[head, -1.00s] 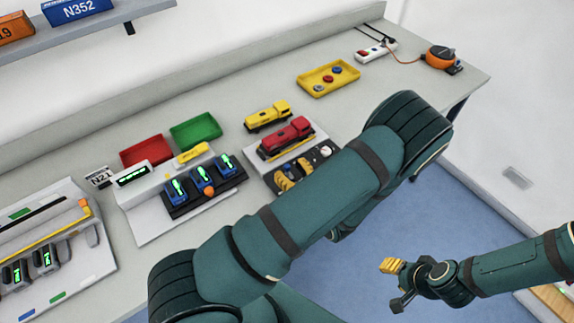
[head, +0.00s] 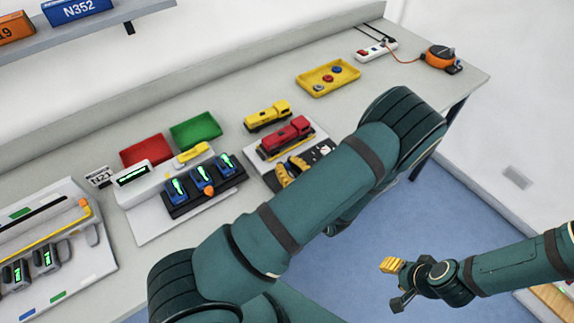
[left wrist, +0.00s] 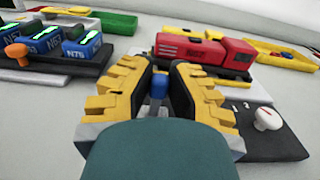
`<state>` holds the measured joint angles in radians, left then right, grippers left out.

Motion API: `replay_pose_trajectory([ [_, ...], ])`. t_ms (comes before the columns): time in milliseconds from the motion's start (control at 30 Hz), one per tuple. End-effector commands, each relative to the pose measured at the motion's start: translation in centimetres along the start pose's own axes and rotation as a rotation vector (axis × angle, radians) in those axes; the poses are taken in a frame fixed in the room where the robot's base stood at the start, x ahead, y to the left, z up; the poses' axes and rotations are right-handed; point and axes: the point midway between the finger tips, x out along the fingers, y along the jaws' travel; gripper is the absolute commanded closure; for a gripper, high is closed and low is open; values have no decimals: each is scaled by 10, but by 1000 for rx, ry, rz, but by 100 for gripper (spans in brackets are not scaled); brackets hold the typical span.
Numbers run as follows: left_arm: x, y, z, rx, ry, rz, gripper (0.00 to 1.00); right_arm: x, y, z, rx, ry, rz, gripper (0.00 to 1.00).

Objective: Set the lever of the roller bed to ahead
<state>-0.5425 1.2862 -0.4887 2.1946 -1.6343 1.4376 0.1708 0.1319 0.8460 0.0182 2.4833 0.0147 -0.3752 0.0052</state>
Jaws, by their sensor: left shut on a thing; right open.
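The roller bed appears to be the grey unit bearing the red locomotive (head: 287,136), with a dark control panel on its near side. In the left wrist view the red locomotive (left wrist: 200,52) stands beyond my fingers. A blue-topped lever (left wrist: 158,84) stands between my left gripper's yellow fingers, which are shut on it. My left gripper (head: 291,171) is over the panel in the head view and hides the lever there. The lever's setting cannot be read. A white knob (left wrist: 267,118) sits on the panel to the right. My right gripper (head: 394,284) is open and empty, away from the table.
Left of the roller bed is a grey unit with several blue blocks (head: 203,180) and an orange knob (left wrist: 15,53). A yellow locomotive (head: 268,116) stands behind. Red (head: 146,149), green (head: 195,131) and yellow (head: 328,78) trays lie farther back.

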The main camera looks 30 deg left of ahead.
Motion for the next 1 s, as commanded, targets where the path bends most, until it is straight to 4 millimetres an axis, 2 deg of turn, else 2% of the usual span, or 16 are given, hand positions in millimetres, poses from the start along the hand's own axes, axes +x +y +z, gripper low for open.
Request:
replay_pose_trajectory([
  [500,1,-21,-3,406,-3,2,100,-20,-6,-2,0,0,-4,53],
  [900,1,-23,-4,446,-3,2,100,-20,-6,-2,0,0,-4,53],
  [933,1,-23,-4,446,-3,2,78,-20,-6,-2,0,0,-4,53],
  [1000,1,-23,-4,445,-3,2,54,-20,-6,-2,0,0,-4,53],
])
